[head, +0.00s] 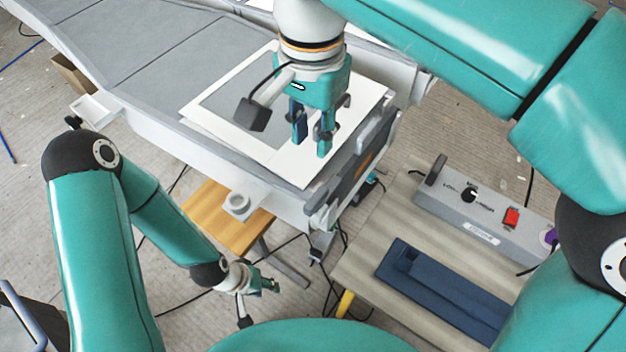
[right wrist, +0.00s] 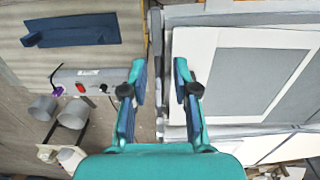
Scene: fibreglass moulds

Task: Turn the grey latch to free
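A grey control box (head: 485,215) sits on the wooden table at the right of the head view. It carries a dark grey upright lever (head: 437,169) at its left end, a black knob (head: 468,195) with small markings, and a red switch (head: 511,217). Which part is the latch, and its setting, I cannot tell. The box also shows in the right wrist view (right wrist: 95,75), partly behind a finger. My right gripper (head: 312,146) is open and empty above the white-framed panel, left of the box. My left gripper (head: 262,288) hangs low at the lower left, its fingers unclear.
A white-framed grey panel (head: 195,116) lies on the long grey bench (head: 140,60). A dark blue tray (head: 445,290) lies on the wooden table (head: 372,245) in front of the box. Grey cups (right wrist: 74,113) stand near the box. Cables cross the floor.

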